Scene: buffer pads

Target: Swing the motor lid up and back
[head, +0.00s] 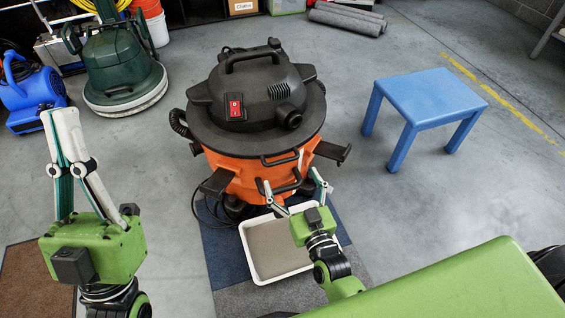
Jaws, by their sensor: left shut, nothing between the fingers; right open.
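The motor lid (264,95) is a dark, round vacuum head with a top handle and a red switch. It sits level on the orange drum (240,177) in the middle of the head view. My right gripper (296,185) is open at the drum's front, below the lid's rim, with its fingers spread near the black front latch or handle (284,187). I cannot tell whether a finger touches it. My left gripper (62,118) is raised at the left, shut and empty, well apart from the vacuum.
A white tray (246,245) lies on mats before the drum, under my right gripper. A blue stool (425,95) stands to the right. A green floor machine (115,65) and a blue blower (30,95) stand at the left. Floor between vacuum and stool is clear.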

